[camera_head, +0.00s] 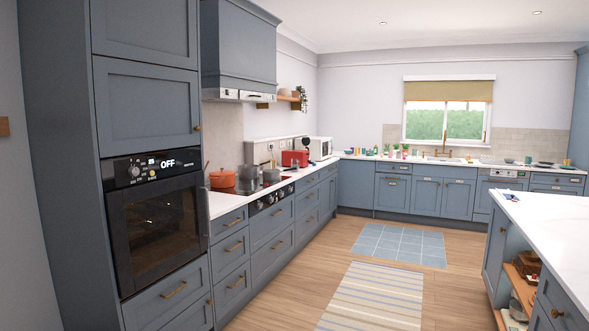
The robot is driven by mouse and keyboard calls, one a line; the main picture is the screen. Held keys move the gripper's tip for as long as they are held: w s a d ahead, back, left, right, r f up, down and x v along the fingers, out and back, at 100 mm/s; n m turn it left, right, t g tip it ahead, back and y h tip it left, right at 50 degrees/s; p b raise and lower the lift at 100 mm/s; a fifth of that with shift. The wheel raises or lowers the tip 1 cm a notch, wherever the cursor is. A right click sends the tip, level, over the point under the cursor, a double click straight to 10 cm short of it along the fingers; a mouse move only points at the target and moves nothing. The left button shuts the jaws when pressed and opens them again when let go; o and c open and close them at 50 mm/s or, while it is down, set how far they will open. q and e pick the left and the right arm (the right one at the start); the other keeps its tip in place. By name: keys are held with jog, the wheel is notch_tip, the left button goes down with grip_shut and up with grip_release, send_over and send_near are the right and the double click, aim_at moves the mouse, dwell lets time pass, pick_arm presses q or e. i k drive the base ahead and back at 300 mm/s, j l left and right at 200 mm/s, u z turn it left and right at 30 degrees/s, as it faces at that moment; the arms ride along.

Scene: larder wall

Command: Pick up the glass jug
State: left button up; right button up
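I cannot make out a glass jug in the head view. Several small items stand on the far counter (350,157) under the window, too small to tell apart. Neither of my grippers is in view.
A wall oven (155,215) stands close on the left. An orange pot (222,178), a red toaster (295,158) and a white microwave (320,148) are on the left counter. A white-topped island (550,215) is at right. The floor between, with a striped rug (372,297) and a blue mat (400,243), is clear.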

aim_at(294, 163)
jog(key=i+z, duration=0.1)
jog(key=i, duration=5.05)
